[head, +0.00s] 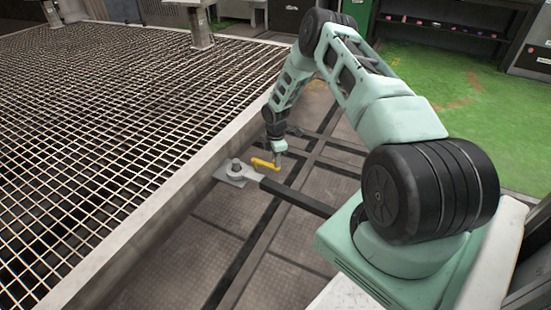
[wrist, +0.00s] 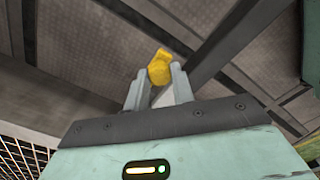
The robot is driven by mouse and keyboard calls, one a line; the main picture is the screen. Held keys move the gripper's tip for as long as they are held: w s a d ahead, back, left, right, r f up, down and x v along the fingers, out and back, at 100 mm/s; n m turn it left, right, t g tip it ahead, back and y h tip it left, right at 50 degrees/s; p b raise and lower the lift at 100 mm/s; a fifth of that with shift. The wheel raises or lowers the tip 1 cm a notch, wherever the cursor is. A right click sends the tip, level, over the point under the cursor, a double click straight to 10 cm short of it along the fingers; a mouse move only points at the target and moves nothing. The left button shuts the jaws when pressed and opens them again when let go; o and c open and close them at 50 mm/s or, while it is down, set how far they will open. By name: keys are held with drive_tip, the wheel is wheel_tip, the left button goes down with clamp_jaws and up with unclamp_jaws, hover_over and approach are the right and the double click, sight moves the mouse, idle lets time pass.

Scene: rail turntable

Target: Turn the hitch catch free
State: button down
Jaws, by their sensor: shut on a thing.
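The hitch catch (head: 262,163) is a small yellow lever beside a grey metal hitch plate (head: 226,177) with a round pin on it. My gripper (head: 278,161) reaches down from above at the lever's right end. In the wrist view, the yellow catch (wrist: 160,68) sits between the two grey fingertips of my gripper (wrist: 159,82), which are shut on it. A dark bar (head: 297,197) runs from the hitch plate toward my base. The lower part of the catch is partly hidden by the fingers in the wrist view.
A large metal grating (head: 110,110) with a raised pale edge fills the left side. Dark floor plates with black beams (head: 225,208) lie under the hitch. Green floor (head: 470,110) and a dark shelf (head: 455,25) are at the back right.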

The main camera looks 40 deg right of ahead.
drive_tip(key=shift+d, duration=0.1)
drive_tip(key=c, duration=1.2)
unclamp_jaws()
drive_tip(key=shift+o, duration=0.2)
drive_tip(key=shift+r, duration=0.1)
wheel_tip(320, 180, up, 17)
drive_tip(key=p, duration=0.4)
drive_tip(key=shift+r, duration=0.1)
